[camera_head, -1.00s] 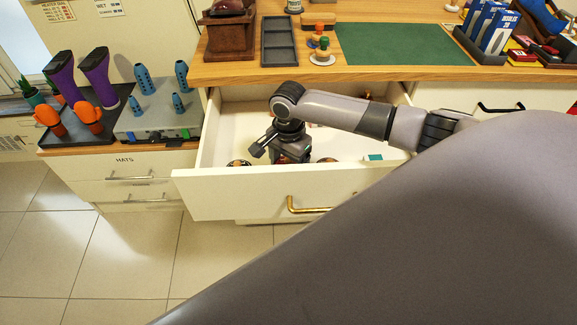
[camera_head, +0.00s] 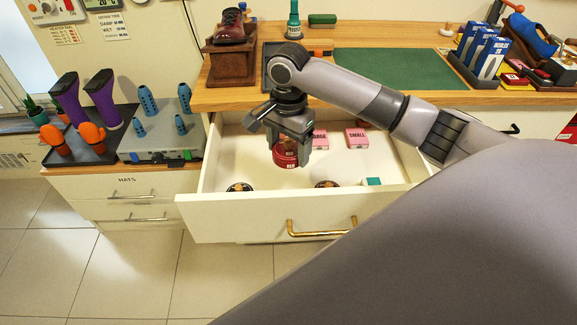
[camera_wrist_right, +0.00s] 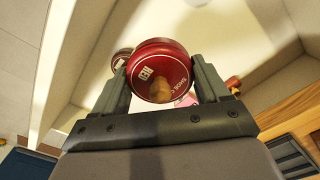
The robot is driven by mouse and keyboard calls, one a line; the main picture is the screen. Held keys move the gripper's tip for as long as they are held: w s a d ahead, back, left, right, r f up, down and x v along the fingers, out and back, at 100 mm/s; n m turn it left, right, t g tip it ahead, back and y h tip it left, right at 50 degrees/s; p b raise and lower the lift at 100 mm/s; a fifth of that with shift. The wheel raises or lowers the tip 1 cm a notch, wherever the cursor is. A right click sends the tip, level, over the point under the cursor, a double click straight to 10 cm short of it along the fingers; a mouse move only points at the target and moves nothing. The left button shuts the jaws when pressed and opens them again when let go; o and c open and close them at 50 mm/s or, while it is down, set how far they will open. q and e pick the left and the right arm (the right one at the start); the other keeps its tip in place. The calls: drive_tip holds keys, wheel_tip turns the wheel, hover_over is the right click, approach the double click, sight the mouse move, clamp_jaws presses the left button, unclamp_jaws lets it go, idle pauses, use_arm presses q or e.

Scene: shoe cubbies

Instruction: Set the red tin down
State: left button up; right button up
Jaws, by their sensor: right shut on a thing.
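The red tin (camera_head: 286,157) is between the fingers of my right gripper (camera_head: 292,148), held over the open drawer (camera_head: 247,217). The tin's sides are partly hidden by the fingers. My left gripper is not in view.
Inside the drawer are pink boxes (camera_head: 357,138), two dark round tins near the front (camera_head: 240,187) (camera_head: 327,184) and a teal-and-white block (camera_head: 373,182). The wooden counter (camera_head: 230,98) stands behind. Bare drawer floor lies left of the gripper.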

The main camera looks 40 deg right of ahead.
wheel_tip(320, 180, up, 6)
drive_tip(key=shift+r, duration=0.2)
drive_tip(key=shift+s+a+r+n+p, duration=0.2)
drive_tip(key=shift+a+n+p, duration=0.1)
drive_tip(key=shift+n+p, duration=0.2)
drive_tip(key=s+a+r+n+p, duration=0.3)
drive_tip(key=s+a+n, duration=0.2)
drive_tip(key=n, duration=0.8)
drive_tip(key=a, duration=0.2)
drive_tip(key=shift+s+a+p, duration=0.3)
drive_tip(key=shift+s+a, duration=0.1)
